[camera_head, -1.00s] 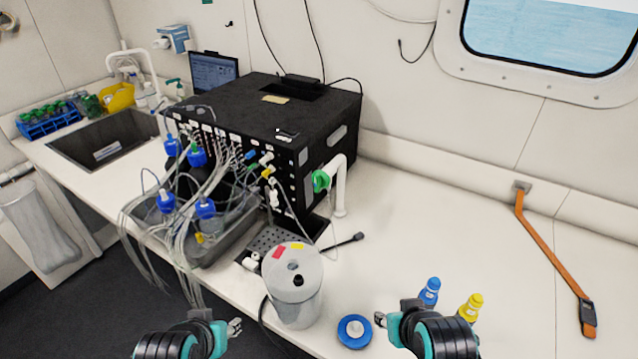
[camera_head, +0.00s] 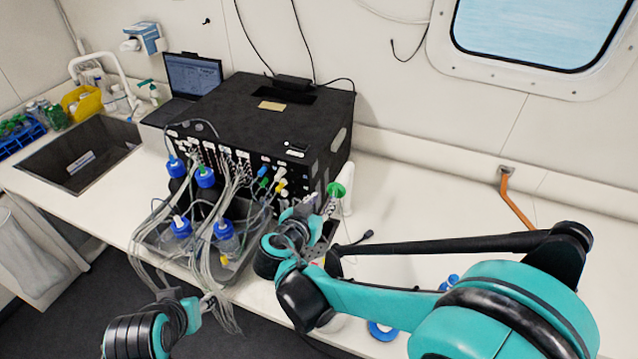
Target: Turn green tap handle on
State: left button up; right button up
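The green tap handle (camera_head: 336,190) is on the white tap (camera_head: 347,193), at the right front corner of the black instrument box. My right gripper (camera_head: 314,204) is just left of the handle, close to it in the picture. I cannot tell whether it touches the handle, and its fingers are too small to read as open or shut. My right arm crosses the lower right and hides part of the counter. My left gripper (camera_head: 168,292) is low at the left, in front of the counter and away from the tap; its fingers are unclear.
The black box (camera_head: 265,115) stands behind the tap. A grey tray (camera_head: 150,238) with blue-capped bottles and many loose tubes is to the left. My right arm mostly hides the clear canister and a blue lid (camera_head: 381,331).

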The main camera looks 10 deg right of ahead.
aim_at(333, 191)
jog(key=b+x, duration=0.1)
jog(key=x, duration=0.6)
jog(key=shift+w+d+f, duration=0.1)
jog(key=shift+d, duration=0.25)
grip_shut()
